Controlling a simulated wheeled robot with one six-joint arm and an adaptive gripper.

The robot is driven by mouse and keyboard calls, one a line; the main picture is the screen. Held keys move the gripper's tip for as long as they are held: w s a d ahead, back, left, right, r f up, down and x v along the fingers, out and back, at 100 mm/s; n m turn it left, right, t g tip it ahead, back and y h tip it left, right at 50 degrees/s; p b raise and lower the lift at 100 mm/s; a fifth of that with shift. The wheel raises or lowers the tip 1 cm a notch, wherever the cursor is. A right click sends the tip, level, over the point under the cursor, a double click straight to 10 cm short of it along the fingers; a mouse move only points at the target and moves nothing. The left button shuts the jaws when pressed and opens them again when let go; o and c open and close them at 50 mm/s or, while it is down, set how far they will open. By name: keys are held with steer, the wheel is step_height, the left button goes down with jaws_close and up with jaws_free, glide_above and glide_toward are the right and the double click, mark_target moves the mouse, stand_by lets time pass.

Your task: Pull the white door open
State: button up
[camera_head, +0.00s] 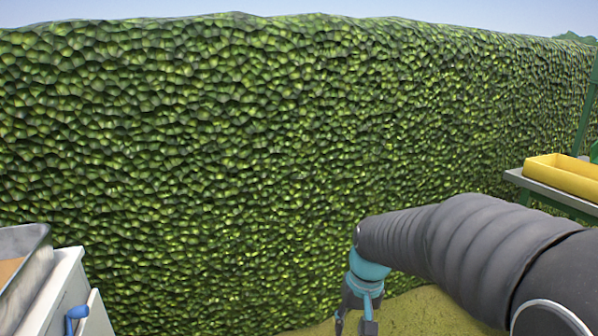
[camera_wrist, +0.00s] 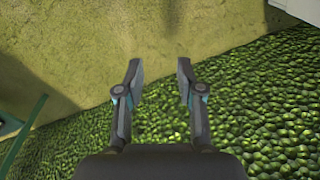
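A white cabinet (camera_head: 62,273) stands at the lower left of the head view, cut off by the frame edge. A white door panel (camera_head: 98,316) with a blue handle (camera_head: 77,314) shows low on its side. I cannot tell whether the door is shut or ajar. My gripper (camera_head: 354,325) points down at the bottom centre, well to the right of the cabinet and apart from it. In the wrist view my gripper (camera_wrist: 160,70) is open, with nothing between its fingers. A pale edge (camera_wrist: 297,9) shows at the upper right there; I cannot tell what it belongs to.
A tall green hedge (camera_head: 260,160) fills the background. A metal tray (camera_head: 22,242) sits on the cabinet. A yellow planter (camera_head: 563,176) stands on a table (camera_head: 530,183) at the right. Bare yellowish ground (camera_wrist: 110,45) lies under my gripper.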

steer(key=s+d+r+t, duration=0.2)
steer(key=s+r, duration=0.2)
steer(key=s, duration=0.4)
steer(key=s+d+r+t+h, duration=0.1)
steer(key=s+d+r+t, duration=0.2)
steer(key=s, duration=0.6)
steer(key=shift+s+r, duration=0.15)
steer(key=shift+r, duration=0.45)
